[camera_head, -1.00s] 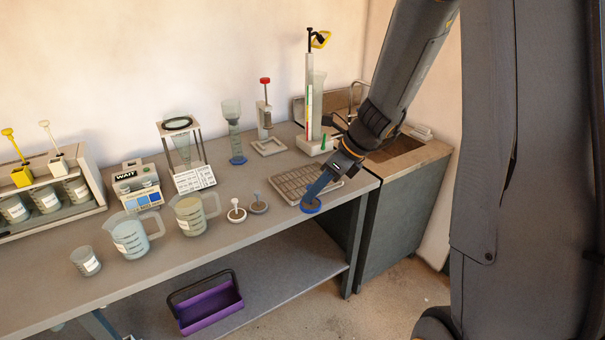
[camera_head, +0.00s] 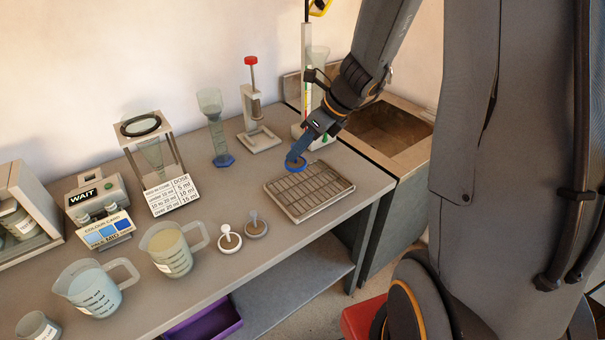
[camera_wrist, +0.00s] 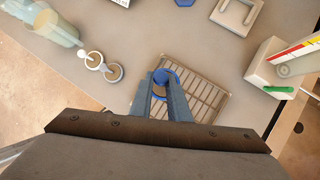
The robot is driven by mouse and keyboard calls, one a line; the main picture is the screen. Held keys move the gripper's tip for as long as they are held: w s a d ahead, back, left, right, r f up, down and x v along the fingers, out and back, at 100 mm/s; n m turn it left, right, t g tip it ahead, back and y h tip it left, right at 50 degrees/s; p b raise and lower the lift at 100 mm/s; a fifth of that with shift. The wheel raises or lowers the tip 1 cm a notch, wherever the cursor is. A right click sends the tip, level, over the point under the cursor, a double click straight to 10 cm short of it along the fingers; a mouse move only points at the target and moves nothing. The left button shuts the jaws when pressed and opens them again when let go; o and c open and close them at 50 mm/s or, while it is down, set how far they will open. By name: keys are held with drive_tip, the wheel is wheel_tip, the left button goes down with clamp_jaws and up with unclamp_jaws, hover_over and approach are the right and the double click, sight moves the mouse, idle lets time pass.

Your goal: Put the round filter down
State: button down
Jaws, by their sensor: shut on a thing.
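The round filter (camera_head: 295,164) is a small disc with a blue rim and a brownish middle. My gripper (camera_head: 300,153) is shut on it. In the wrist view the filter (camera_wrist: 172,74) sits between the tips of my gripper (camera_wrist: 161,90), which cover part of it.
A white disc with a knob (camera_head: 229,239) and a grey one (camera_head: 256,226) stand left of the rack. Behind are a blue-footed cylinder (camera_head: 222,160) and a red-topped stand (camera_head: 260,140). A sink (camera_head: 386,127) lies to the right. Jugs (camera_head: 172,250) stand front left.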

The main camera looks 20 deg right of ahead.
wheel_tip(320, 180, down, 9)
drive_tip(key=shift+f, duration=0.1)
idle(0.4)
drive_tip(key=shift+f, duration=0.15)
drive_tip(key=c, duration=1.7)
unclamp_jaws()
